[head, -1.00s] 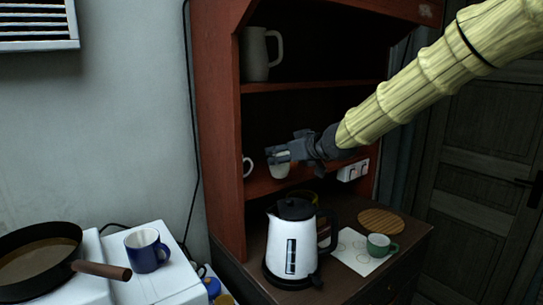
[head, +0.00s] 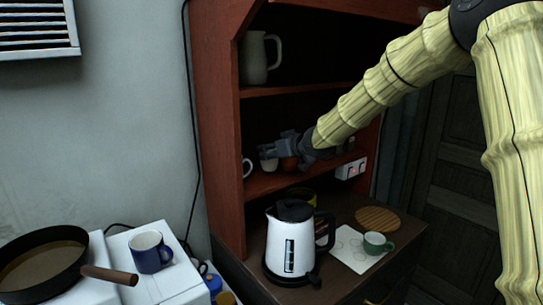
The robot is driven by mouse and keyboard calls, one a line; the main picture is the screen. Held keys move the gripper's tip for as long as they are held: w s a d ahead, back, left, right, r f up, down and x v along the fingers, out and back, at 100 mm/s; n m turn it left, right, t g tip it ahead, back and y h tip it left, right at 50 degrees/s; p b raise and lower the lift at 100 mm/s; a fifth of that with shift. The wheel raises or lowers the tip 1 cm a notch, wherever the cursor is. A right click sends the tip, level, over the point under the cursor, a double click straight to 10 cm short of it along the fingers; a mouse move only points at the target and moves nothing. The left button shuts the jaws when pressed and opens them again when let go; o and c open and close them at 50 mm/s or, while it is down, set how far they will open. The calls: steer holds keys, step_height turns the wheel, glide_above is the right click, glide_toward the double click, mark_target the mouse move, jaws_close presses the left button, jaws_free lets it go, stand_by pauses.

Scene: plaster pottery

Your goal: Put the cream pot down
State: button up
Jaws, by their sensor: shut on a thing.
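My gripper (head: 273,150) is inside the lower shelf space of the red-brown cupboard. It is shut on the small cream pot (head: 268,164), which shows just below the fingers at or close above the shelf board (head: 272,184). I cannot tell whether the pot's base touches the board. A reddish-brown pot (head: 289,164) shows right beside it, partly hidden by my gripper. A white mug (head: 247,167) stands at the shelf's left end, partly hidden by the cupboard's side.
A grey jug (head: 256,58) stands on the shelf above. Below are a white kettle (head: 288,245), a yellow container (head: 301,194), a green cup (head: 377,243) and a round wooden board (head: 378,219). A socket block (head: 351,169) sits at the shelf's right.

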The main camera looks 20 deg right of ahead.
step_height(320, 180, down, 2)
steer(key=shift+w+a+f+p, duration=0.1)
steer(key=shift+f+p, duration=0.1)
steer(key=shift+p, duration=0.1)
steer(key=shift+f, duration=0.1)
steer(key=o, duration=1.2)
steer(key=shift+c, duration=0.2)
